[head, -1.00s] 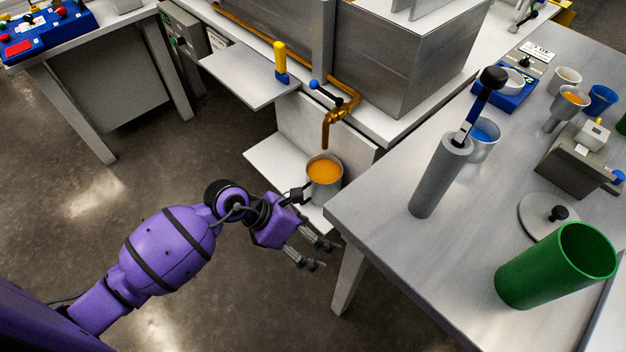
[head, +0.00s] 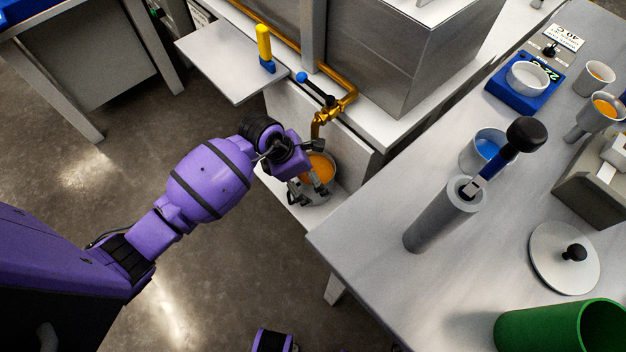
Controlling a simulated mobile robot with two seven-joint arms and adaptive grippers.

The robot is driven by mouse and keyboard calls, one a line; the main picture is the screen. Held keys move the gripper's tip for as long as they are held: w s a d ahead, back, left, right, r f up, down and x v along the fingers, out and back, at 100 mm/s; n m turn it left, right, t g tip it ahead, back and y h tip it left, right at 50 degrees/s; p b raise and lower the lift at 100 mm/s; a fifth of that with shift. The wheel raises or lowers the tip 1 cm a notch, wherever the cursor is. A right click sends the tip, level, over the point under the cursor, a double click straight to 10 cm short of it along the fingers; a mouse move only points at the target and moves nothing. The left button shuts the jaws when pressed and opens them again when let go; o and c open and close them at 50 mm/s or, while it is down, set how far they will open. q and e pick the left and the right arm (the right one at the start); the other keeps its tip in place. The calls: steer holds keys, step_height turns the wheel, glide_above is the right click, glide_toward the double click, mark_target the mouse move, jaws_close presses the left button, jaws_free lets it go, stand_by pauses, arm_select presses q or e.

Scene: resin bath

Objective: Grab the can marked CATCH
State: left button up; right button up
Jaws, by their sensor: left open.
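A grey metal can (head: 322,196) with orange liquid inside stands on a low white shelf under a brass tap. No CATCH marking can be read on it from here. My left gripper (head: 308,187) is open at the can, with its fingers in front of the can's near left side. The hand and fingers hide much of the can's rim and body. I cannot tell whether the fingers touch it.
The brass tap (head: 322,118) with a blue-ended lever hangs just above the can. The steel table (head: 385,275) stands close on the right, holding a grey cylinder (head: 437,222), a green container (head: 545,328) and several cups. A white ledge (head: 225,60) juts out at upper left.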

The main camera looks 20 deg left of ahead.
arm_select(q)
steer(key=shift+x, duration=1.2)
steer(key=shift+w+d+f, duration=0.1)
steer(key=shift+w+f, duration=0.05)
steer(key=c, duration=2.1)
steer(key=shift+w, duration=0.1)
steer(key=shift+c, duration=0.3)
arm_select(e)
steer(key=shift+w+a+r, duration=0.1)
steer(key=shift+w+r, duration=0.05)
steer(key=shift+w, duration=0.4)
arm_select(q)
steer(key=shift+r, duration=0.2)
